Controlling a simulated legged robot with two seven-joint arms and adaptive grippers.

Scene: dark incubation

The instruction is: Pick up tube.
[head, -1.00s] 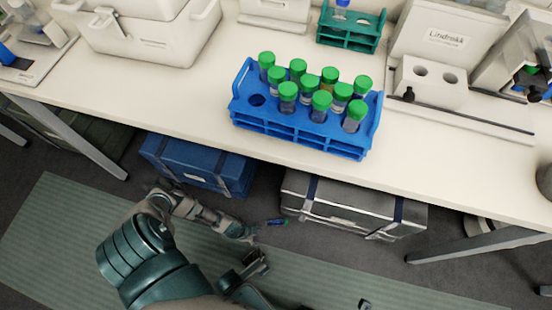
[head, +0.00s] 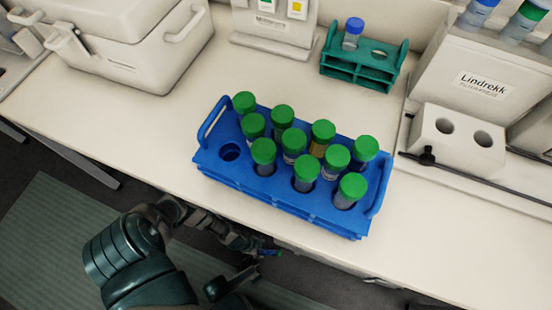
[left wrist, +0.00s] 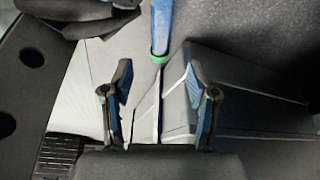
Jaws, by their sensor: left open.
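Several tubes with green caps (head: 293,140) stand upright in a blue rack (head: 290,205) on the bench. One hole near the rack's left end is empty. A tube with a blue cap (head: 353,33) stands in a small teal rack (head: 360,72) farther back. My left gripper (head: 264,253) is below the bench's front edge, lower than the blue rack and apart from it. In the left wrist view its two fingers (left wrist: 160,97) are spread with nothing between them. My right gripper cannot be made out.
The bench front edge lies between my left gripper and the racks. A white box (head: 120,45) stands back left, a white block with two holes (head: 457,137) at right. A silver case (left wrist: 185,105) lies below in the left wrist view. Bench space left of the blue rack is clear.

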